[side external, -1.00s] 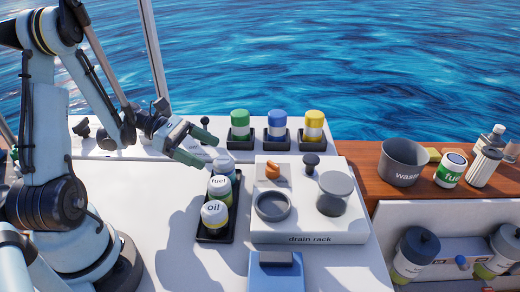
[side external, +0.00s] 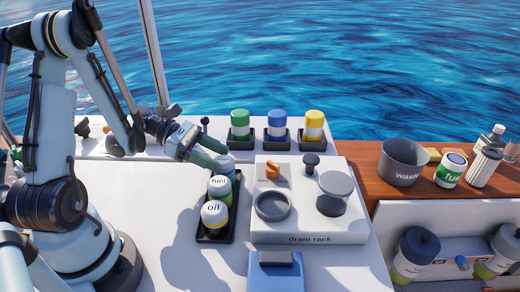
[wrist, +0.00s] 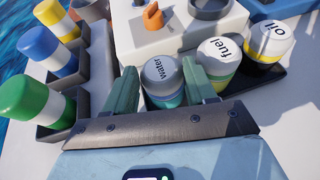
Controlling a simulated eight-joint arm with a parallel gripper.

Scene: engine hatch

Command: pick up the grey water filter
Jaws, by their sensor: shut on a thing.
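The grey water filter (wrist: 163,80) has a grey cap marked "water" and a lower body with blue and green bands. It stands upright at the end of the black tray (wrist: 262,82), beside the fuel filter. In the wrist view my gripper (wrist: 160,84) has one green finger on each side of it, shut on it. In the side view my gripper (side external: 207,156) is at the far end of the tray, and the water filter (side external: 225,165) shows just past the fingers. Its lower part is partly hidden there.
The fuel filter (side external: 219,187) and the oil filter (side external: 214,213) share the tray. Green (side external: 239,123), blue (side external: 276,123) and yellow (side external: 314,123) canisters stand in black holders behind. The drain rack (side external: 308,229) is to the right, with the waste pot (side external: 404,163) beyond it.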

